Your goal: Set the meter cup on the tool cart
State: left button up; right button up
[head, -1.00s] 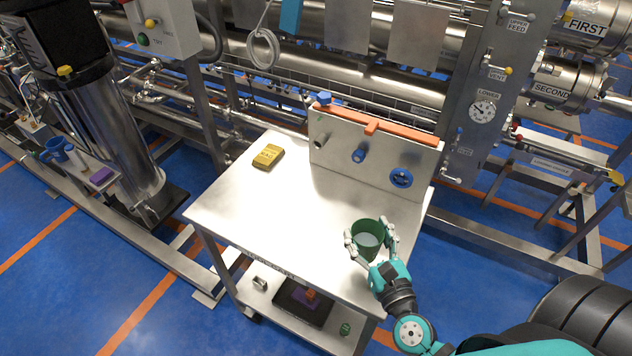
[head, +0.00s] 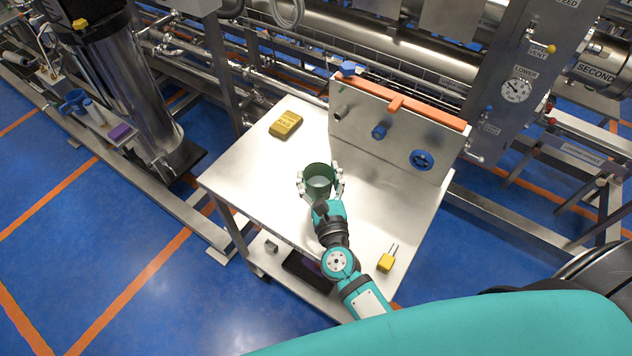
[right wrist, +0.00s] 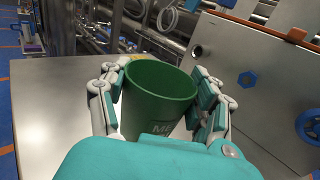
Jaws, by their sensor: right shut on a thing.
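The meter cup (head: 319,179) is a dark green open-topped cup. It is upright between the fingers of my right gripper (head: 320,187), which is shut on it. The cup is over the top of the tool cart (head: 240,185), left of the cart's middle front; I cannot tell whether its base touches the metal. In the right wrist view the cup (right wrist: 158,98) fills the space between both fingers (right wrist: 160,105), with part of a white label showing low on its side. My left gripper is not in view.
A yellow meter (head: 285,125) lies at the cart's back left. A yellow plug-like piece (head: 386,262) with two pins lies near the front right. An upright panel (head: 390,145) with blue knobs and an orange top edge stands along the back. The cart's left part is clear.

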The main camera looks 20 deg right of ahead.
aim_at(318, 196)
jog(key=shift+w+a, duration=0.2)
jog(key=shift+a, duration=0.05)
jog(key=shift+a+f, duration=0.1)
jog(key=shift+f, duration=0.15)
notch_tip(318, 196, down, 3)
jog(key=b, duration=0.2)
jog(key=shift+r+b, duration=0.2)
jog(key=shift+b, duration=0.2)
jog(key=shift+f, duration=0.3)
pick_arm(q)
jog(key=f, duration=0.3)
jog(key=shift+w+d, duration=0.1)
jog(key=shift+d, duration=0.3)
pick_arm(e)
jog(key=shift+r, duration=0.15)
jog(key=o, duration=1.3)
jog(key=shift+f, duration=0.2)
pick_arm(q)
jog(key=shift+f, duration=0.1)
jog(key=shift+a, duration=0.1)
